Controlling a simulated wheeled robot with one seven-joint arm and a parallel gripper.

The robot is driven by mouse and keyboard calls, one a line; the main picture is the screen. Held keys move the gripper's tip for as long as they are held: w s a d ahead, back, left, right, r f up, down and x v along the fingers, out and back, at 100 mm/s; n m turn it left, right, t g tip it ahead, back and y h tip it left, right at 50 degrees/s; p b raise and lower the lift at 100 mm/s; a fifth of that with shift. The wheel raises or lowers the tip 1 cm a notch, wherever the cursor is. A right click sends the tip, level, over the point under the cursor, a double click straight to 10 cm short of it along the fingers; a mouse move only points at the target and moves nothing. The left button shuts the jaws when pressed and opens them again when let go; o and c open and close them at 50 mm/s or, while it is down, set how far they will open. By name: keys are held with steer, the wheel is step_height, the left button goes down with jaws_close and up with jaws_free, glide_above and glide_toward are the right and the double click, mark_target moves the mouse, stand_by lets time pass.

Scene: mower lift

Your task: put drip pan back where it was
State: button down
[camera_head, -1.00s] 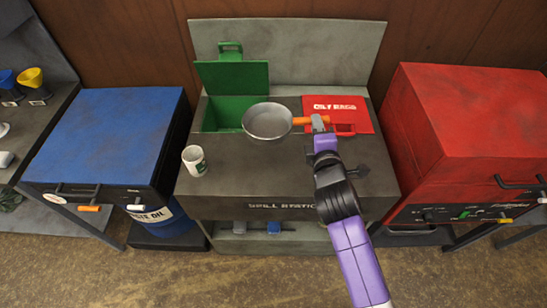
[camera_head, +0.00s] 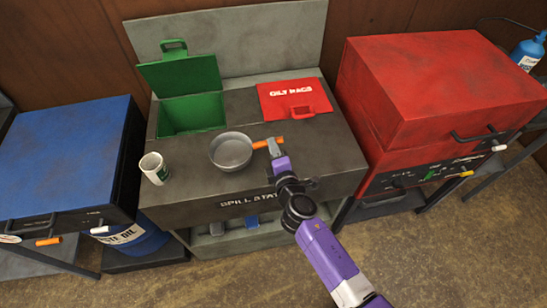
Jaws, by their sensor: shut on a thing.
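The drip pan (camera_head: 231,151) is a round grey metal pan with an orange handle (camera_head: 260,145). It is above the middle of the dark spill station top (camera_head: 200,184), in front of the open green bin. I cannot tell whether it touches the top. My gripper (camera_head: 275,146) is shut on the orange handle from the right side, and my purple arm reaches in from the lower right.
The green bin (camera_head: 193,115) stands open with its lid (camera_head: 180,76) raised. A red "OILY RAGS" lid (camera_head: 296,98) is shut beside it. A white and green cup (camera_head: 154,168) stands left of the pan. Blue (camera_head: 68,155) and red (camera_head: 430,95) cabinets flank the station.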

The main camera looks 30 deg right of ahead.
steer(key=shift+f+b, duration=1)
steer(key=shift+f, duration=0.85)
steer(key=shift+f, duration=0.2)
steer(key=c, duration=1.3)
jaws_free()
steer(key=shift+r, duration=0.15)
steer(key=shift+s, duration=0.2)
steer(key=v, duration=1.1)
steer(key=shift+s+b, duration=0.35)
steer(key=shift+b, duration=0.1)
steer(key=shift+a+r, duration=0.1)
steer(key=shift+a, duration=0.05)
